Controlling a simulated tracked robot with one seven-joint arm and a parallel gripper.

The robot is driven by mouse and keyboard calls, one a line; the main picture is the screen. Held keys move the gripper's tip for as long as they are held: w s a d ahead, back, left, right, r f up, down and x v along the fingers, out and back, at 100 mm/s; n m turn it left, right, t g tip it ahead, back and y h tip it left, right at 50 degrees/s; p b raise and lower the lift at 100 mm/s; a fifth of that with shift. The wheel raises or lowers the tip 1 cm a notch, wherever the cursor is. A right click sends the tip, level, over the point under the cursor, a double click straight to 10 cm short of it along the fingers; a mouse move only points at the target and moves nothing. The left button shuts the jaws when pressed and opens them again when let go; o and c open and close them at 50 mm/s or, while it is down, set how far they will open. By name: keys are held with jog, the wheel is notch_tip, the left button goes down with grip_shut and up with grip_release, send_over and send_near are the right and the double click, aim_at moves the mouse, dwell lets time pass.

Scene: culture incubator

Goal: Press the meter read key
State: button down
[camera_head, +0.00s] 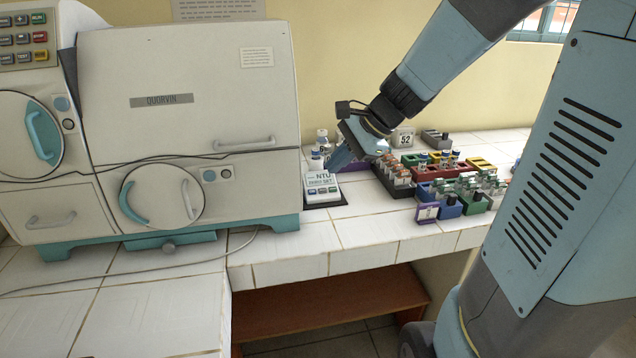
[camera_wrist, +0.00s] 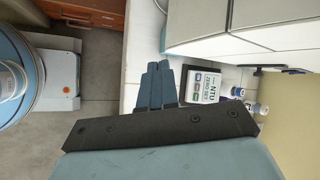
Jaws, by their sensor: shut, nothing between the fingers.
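The meter (camera_head: 321,184) is a small white box marked NTU ZERO SET, with a row of small keys. It sits on a dark mat on the white tiled counter, right of the large machine. It also shows in the wrist view (camera_wrist: 207,87); which key is the read key is too small to tell. My gripper (camera_head: 333,166) is shut and empty, its blue fingers pointing down just behind and above the meter's right side. In the wrist view the shut fingertips (camera_wrist: 158,67) lie left of the meter, and contact with it cannot be seen.
A large cream machine (camera_head: 190,95) stands close left of the meter, with a cable across it. Small bottles (camera_head: 321,140) stand behind the meter. Coloured vial racks (camera_head: 440,172) and a card marked 52 (camera_head: 402,138) are to the right.

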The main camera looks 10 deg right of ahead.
aim_at(333, 189)
jog(key=w+d+f+m+t+y, duration=0.1)
jog(key=w+d+f+m+t, duration=0.1)
jog(key=w+f+m, duration=0.3)
jog(key=w+d+f+m+t+y, duration=0.1)
jog(key=w+d+f+m, duration=0.4)
jog(key=w+m, duration=0.6)
jog(key=shift+w+f+t, duration=0.5)
jog(key=shift+w+t, duration=0.3)
jog(key=shift+w, duration=0.1)
jog(key=shift+y, duration=0.3)
jog(key=shift+w+f, duration=0.65)
jog(key=shift+f, duration=0.65)
jog(key=shift+w+f, duration=0.7)
jog(key=shift+f, duration=0.6)
jog(key=shift+w+f, duration=0.65)
jog(key=shift+f, duration=0.65)
jog(key=shift+f, duration=0.2)
jog(key=shift+w+f, duration=0.1)
jog(key=shift+w, duration=0.05)
jog(key=shift+w+f, duration=0.15)
jog(key=shift+f, duration=0.2)
jog(key=shift+r, duration=0.2)
jog(key=shift+s+r, duration=0.35)
jog(key=shift+r, duration=0.2)
